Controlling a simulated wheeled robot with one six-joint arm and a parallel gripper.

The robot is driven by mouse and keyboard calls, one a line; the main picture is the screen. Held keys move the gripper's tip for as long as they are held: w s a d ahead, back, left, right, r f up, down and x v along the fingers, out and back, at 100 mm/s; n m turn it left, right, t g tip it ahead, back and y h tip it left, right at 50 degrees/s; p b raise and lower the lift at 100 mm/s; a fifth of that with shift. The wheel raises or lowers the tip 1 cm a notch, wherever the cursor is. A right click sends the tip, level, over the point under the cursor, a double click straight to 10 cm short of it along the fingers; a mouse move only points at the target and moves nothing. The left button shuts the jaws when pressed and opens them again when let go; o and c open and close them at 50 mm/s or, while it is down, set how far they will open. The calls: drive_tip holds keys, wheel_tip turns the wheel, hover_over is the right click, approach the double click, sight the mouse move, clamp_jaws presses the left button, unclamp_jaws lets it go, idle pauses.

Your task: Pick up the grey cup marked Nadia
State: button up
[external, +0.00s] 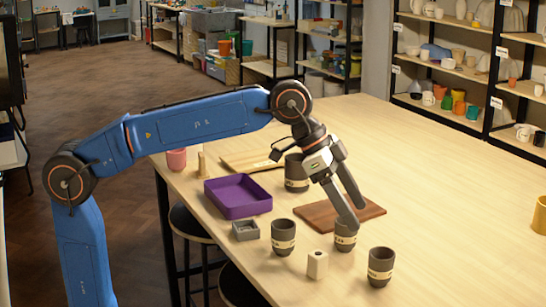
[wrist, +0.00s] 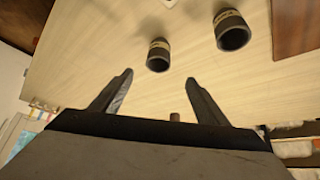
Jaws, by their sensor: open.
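Several dark grey cups with pale name bands stand on the table. In the external view, one is front left (external: 283,238), one in the middle (external: 344,240), one front right (external: 380,268), and a larger one farther back (external: 296,170). The names are too small to read, so I cannot tell which is Nadia's. My gripper (external: 354,213) is open and empty, with its fingers just over the middle cup, partly covering its rim. In the wrist view, my gripper (wrist: 157,80) has two cups beyond its fingertips, one near the centre (wrist: 158,58) and one to the right (wrist: 232,36).
A dark brown board (external: 318,216) lies just behind the middle cup. A purple tray (external: 237,210) and a small grey box (external: 245,231) are left. The table's right side is largely clear.

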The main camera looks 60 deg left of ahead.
sight(379, 252)
drive_tip(key=x, duration=1)
drive_tip(key=shift+w+d+f, duration=0.15)
drive_tip(key=shift+d+f, duration=0.05)
drive_tip(key=shift+f, duration=0.15)
drive_tip(key=shift+d+x, duration=0.15)
drive_tip(key=shift+x, duration=1.4)
drive_tip(key=shift+d+x, duration=0.1)
drive_tip(key=shift+x, duration=1.45)
drive_tip(key=shift+r, duration=0.2)
drive_tip(key=c, duration=1.2)
